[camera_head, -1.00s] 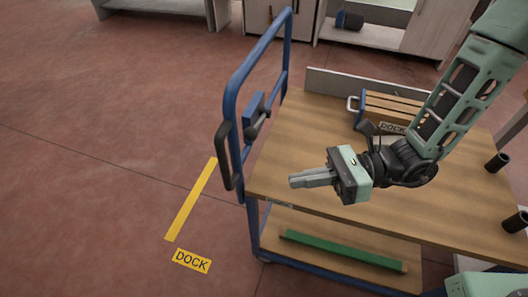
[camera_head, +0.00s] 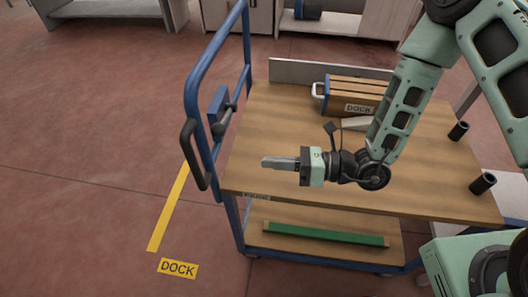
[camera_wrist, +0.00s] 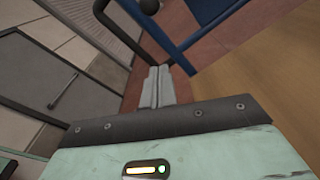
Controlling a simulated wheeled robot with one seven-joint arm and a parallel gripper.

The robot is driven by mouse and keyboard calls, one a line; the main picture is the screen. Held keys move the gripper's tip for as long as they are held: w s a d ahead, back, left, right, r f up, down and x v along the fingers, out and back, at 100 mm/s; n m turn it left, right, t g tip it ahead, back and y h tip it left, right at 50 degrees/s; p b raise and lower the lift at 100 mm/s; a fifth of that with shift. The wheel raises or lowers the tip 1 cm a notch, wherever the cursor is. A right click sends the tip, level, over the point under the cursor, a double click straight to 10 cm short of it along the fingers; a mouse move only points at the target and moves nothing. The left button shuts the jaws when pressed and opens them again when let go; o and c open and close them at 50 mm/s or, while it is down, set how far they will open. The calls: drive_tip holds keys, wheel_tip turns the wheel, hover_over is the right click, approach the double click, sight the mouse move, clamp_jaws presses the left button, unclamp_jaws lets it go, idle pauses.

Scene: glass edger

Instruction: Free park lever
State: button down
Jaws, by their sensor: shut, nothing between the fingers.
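The park lever appears to be the grey lever with dark ends (camera_head: 228,113) on a blue block (camera_head: 217,106), fixed to the blue push frame at the cart's left end. A dark ball knob (camera_wrist: 149,6) shows at the top of the wrist view; it may be the lever's end. My gripper (camera_head: 264,162) is shut and empty. It is above the cart's wooden top (camera_head: 290,120), fingers pointing left toward the frame. In the head view it is to the right of and below the lever, apart from it. The closed fingers (camera_wrist: 158,75) also show in the wrist view.
A black curved handle (camera_head: 188,155) juts from the blue frame (camera_head: 203,65). A slatted box marked DOCK (camera_head: 355,92) and two dark cylinders (camera_head: 458,131) sit on the cart top. A green strip (camera_head: 325,235) lies on the lower shelf. Floor left of the cart is clear.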

sight(224, 118)
drive_tip(key=w+a+r+p, duration=0.2)
drive_tip(key=w+a+r, duration=0.1)
drive_tip(key=a, duration=0.6)
drive_tip(key=shift+w, duration=0.2)
drive_tip(key=shift+p, duration=0.35)
